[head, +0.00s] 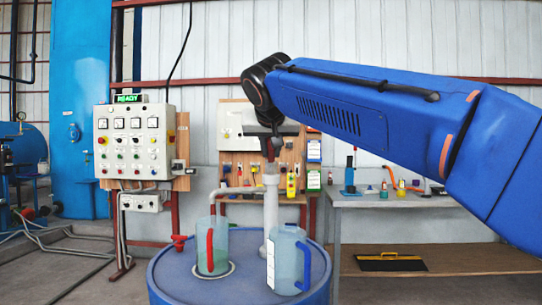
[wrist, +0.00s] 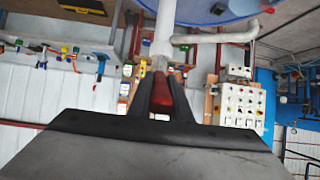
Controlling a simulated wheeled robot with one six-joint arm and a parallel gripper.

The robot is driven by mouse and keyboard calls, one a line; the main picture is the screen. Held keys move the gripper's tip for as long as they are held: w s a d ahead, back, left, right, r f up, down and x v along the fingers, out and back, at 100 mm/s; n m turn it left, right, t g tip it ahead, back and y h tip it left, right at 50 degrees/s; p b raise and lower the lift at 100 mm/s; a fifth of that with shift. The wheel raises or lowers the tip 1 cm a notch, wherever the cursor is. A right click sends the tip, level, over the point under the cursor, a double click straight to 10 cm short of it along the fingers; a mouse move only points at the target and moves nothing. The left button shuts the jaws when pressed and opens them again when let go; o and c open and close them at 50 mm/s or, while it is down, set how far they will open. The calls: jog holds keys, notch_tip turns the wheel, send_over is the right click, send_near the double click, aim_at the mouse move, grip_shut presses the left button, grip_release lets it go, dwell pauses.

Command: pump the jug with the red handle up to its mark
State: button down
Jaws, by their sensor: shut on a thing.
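The jug with the red handle (head: 220,252) stands upright on the blue drum (head: 178,286), beneath the pump's spout (head: 229,191). It is see-through and greenish; I cannot make out its mark or its liquid level. The pump's pale column (head: 271,204) rises from the drum behind the jugs and also shows in the wrist view (wrist: 164,38). My gripper (head: 271,140) is above the column. In the wrist view its black fingers (wrist: 164,84) are shut on a red grip (wrist: 166,98), apparently the pump's handle.
A second jug, with a blue handle (head: 287,261), stands on the drum at right of the red-handled one. Behind are a control panel (head: 133,143) with a READY sign, a tool board (head: 233,158) and a grey bench (head: 400,199) with small items.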

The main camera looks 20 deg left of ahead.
jog(key=shift+w+r+g, duration=0.4)
jog(key=shift+r+g, duration=0.2)
jog(key=shift+r, duration=0.1)
jog(key=c, duration=1.6)
grip_release()
jog(key=shift+c, duration=0.2)
jog(key=shift+s+r, duration=0.1)
jog(key=shift+s, duration=0.05)
jog(key=v, duration=1.7)
jog(key=shift+a, duration=0.15)
